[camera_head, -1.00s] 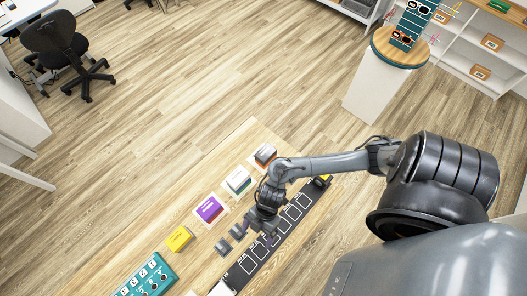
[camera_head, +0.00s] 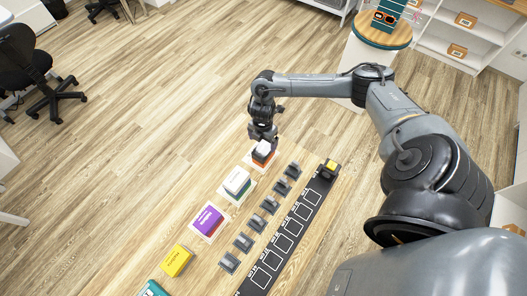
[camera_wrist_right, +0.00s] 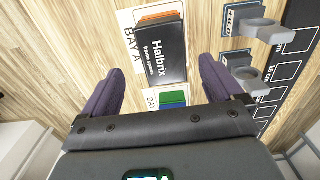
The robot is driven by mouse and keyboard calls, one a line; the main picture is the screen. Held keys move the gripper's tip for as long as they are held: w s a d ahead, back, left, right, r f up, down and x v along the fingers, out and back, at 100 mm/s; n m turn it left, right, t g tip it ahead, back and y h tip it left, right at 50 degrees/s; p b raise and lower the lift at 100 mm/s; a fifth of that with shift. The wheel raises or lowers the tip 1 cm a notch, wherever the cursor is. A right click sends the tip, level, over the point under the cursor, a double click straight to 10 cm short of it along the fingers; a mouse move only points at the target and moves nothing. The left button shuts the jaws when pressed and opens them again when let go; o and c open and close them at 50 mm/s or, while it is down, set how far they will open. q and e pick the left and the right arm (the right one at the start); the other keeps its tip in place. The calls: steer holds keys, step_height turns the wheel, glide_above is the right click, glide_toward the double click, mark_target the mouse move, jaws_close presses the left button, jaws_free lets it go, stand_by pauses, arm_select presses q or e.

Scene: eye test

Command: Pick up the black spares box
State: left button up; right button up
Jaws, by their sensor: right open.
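The black spares box (camera_wrist_right: 158,52) lies on a white card marked BAY A in the right wrist view. Its top reads Halbrix frame spares, and an orange strip shows along its edge. My left gripper is not in view.
A white-topped box (camera_head: 237,180), a purple box (camera_head: 208,219) and a yellow box (camera_head: 176,261) continue the row toward the lower left. Several grey holders stand beside a black strip (camera_head: 289,232) with white squares. A round-topped pedestal (camera_head: 381,45) stands behind; open floor lies left.

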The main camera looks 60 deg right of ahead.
mark_target(263, 149)
steer(key=shift+s+a+f, duration=0.1)
steer(key=shift+f, duration=1.45)
steer(key=shift+s+a+f, duration=0.1)
steer(key=shift+f, duration=1.45)
steer(key=c, duration=1.1)
